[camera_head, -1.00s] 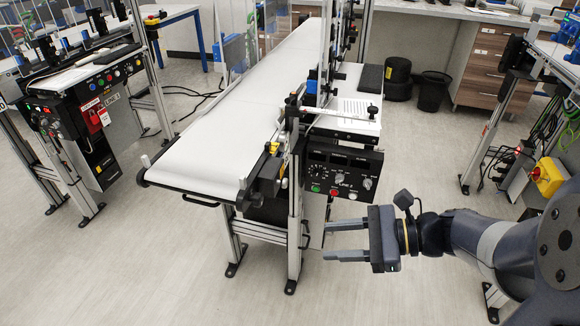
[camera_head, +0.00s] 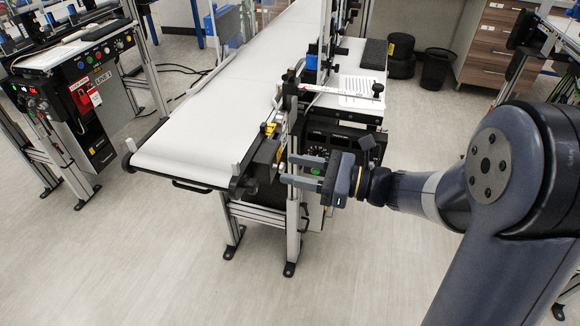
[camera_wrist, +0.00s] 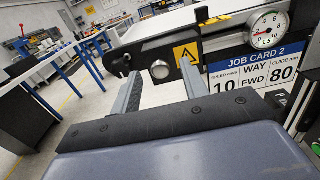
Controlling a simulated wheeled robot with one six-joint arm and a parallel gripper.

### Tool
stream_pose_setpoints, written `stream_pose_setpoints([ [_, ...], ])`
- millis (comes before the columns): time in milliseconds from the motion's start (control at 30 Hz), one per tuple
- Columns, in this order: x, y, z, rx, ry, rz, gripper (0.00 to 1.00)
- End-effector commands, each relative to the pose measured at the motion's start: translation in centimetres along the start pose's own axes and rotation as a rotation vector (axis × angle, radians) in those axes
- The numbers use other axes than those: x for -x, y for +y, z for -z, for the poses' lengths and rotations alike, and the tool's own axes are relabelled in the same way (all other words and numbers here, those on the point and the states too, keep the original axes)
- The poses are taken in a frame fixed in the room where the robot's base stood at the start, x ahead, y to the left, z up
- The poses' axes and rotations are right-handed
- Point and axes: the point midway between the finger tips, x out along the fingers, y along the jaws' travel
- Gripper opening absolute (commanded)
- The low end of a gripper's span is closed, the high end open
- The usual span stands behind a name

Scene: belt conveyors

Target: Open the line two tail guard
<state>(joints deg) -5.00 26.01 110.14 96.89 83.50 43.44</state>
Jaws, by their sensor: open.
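The line two conveyor's tail end (camera_head: 180,170) faces me, with a white belt and a low black handle (camera_head: 190,187) on its end. I take this black end piece as the tail guard; it looks closed. My gripper (camera_head: 284,168) is open and empty, pointing left at the tail's right corner, in front of the control box. In the wrist view, my two fingers (camera_wrist: 160,76) are spread, with a silver round knob (camera_wrist: 160,69) and a yellow warning label (camera_wrist: 186,52) beyond them. I cannot tell whether the fingers touch anything.
The line 2 control box (camera_head: 330,140) is partly hidden behind my gripper. A post (camera_head: 293,215) stands just below the fingers. A job card (camera_wrist: 255,70) and a dial (camera_wrist: 268,28) are on the right in the wrist view. Line 1 (camera_head: 85,85) is at left; the floor before the tail is clear.

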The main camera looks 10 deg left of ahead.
Motion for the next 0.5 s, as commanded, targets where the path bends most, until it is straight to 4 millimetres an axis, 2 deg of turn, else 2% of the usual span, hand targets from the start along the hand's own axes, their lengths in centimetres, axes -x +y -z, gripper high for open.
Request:
stream_pose_setpoints([
  [200, -1.7, 0.1, 0.0, 0.0, 0.001, -0.001, 0.42],
  [500, -1.9, 0.0, 0.0, 0.0, 0.001, 0.0, 0.42],
])
